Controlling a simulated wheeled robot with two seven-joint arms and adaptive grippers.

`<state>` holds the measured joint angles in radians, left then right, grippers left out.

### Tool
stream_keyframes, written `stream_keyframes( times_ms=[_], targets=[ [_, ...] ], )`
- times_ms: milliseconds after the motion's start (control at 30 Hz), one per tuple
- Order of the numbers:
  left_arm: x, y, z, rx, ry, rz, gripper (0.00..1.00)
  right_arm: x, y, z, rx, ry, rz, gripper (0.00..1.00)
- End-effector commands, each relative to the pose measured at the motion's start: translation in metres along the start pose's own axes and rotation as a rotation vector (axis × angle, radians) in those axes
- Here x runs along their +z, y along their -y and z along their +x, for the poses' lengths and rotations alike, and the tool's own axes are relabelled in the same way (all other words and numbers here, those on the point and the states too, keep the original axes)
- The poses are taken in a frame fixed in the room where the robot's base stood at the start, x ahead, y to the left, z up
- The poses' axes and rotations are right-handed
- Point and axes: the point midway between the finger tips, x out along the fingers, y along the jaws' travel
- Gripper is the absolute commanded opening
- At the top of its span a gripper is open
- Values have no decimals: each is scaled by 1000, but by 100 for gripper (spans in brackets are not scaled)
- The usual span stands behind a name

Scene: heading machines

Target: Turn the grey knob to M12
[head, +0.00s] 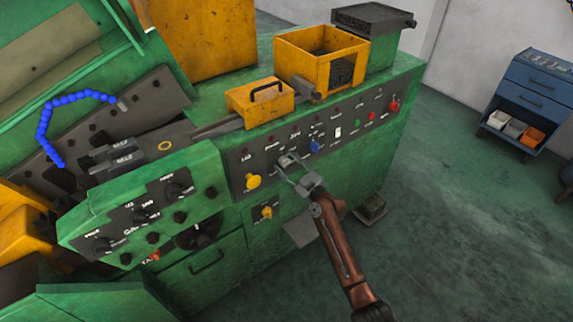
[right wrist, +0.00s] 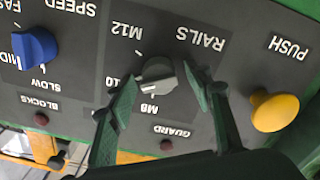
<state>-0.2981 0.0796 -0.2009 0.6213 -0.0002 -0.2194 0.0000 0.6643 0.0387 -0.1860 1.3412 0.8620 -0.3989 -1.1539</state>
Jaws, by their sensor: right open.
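The grey knob (right wrist: 158,70) sits on the dark control panel between the labels M12 (right wrist: 127,31), M10 and M8 (right wrist: 149,109), which appear upside down in the right wrist view. Part of the M10 label is hidden by a finger. I cannot tell clearly which mark the knob points at. In the head view the grey knob (head: 285,159) is small and partly covered. My right gripper (head: 289,166) is open at the panel, its green fingers on either side of the knob in the wrist view (right wrist: 160,78). Contact with the knob is not clear. My left gripper is out of view.
A yellow push button (right wrist: 275,111) stands out on one side of the knob, a blue speed knob (right wrist: 35,47) on the other. Dark red lamps labelled GUARD (right wrist: 166,145) and BLOCKS (right wrist: 41,119) are nearby. A yellow bin (head: 305,60) stands on the green machine above.

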Motion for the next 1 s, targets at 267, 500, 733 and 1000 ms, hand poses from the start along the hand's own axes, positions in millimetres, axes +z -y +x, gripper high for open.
stream_keyframes(
  times_ms=[267, 500, 733, 1000],
  targets=[
    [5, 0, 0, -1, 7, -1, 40, 0, 0, 0, 0, 0, 0, 42],
    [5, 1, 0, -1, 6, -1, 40, 0, 0, 0, 0, 1, 0, 26],
    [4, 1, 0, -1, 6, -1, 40, 0, 0, 0, 0, 1, 0, 10],
    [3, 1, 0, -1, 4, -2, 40, 1, 0, 0, 0, 1, 12, 5]
  ],
)
